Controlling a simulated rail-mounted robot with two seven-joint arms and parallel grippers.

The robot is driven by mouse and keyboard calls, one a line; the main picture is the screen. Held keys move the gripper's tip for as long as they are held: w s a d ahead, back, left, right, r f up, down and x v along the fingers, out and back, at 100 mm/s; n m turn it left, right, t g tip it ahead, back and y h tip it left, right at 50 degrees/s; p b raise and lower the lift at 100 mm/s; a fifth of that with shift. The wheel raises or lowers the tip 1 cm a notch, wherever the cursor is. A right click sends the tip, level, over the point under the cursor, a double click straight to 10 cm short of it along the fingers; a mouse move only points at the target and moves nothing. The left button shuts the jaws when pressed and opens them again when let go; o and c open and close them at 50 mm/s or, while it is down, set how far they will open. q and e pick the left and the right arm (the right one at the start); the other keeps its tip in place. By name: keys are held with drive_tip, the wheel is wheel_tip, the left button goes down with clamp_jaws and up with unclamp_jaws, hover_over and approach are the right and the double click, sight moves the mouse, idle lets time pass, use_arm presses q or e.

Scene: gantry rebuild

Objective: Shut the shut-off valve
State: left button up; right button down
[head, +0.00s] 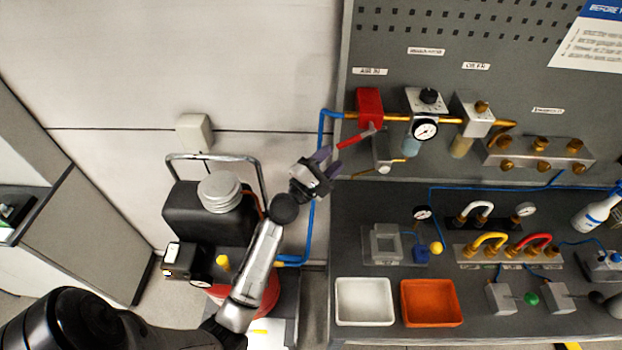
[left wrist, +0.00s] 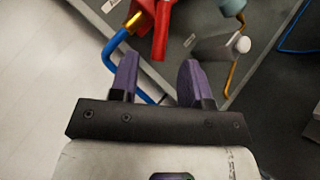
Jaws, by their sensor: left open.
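The shut-off valve has a red body (head: 370,104) on the brass pipe at the panel's left end. Its red lever (head: 354,138) slants down and left from the valve towards my gripper. In the left wrist view the red lever (left wrist: 161,38) points down between the lines of the two fingers, its end close to the fingertips. My left gripper (head: 329,162) is open and empty, just below and left of the lever's end. Its purple fingers (left wrist: 159,68) also show in the left wrist view; whether they touch the lever I cannot tell. My right gripper is not in view.
A blue hose (head: 321,150) runs up to the pipe, close behind my left gripper. Right of the valve are a gauge (head: 425,130) and a grey-white fitting (head: 385,160). A black tank (head: 208,215) stands below left. White (head: 364,321) and orange trays (head: 432,322) sit on the bench.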

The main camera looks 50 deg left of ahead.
use_arm(q)
drive_tip(key=b+v, duration=0.1)
drive_tip(key=v, duration=0.6)
drive_tip(key=shift+s, duration=0.25)
drive_tip(key=shift+f, duration=0.1)
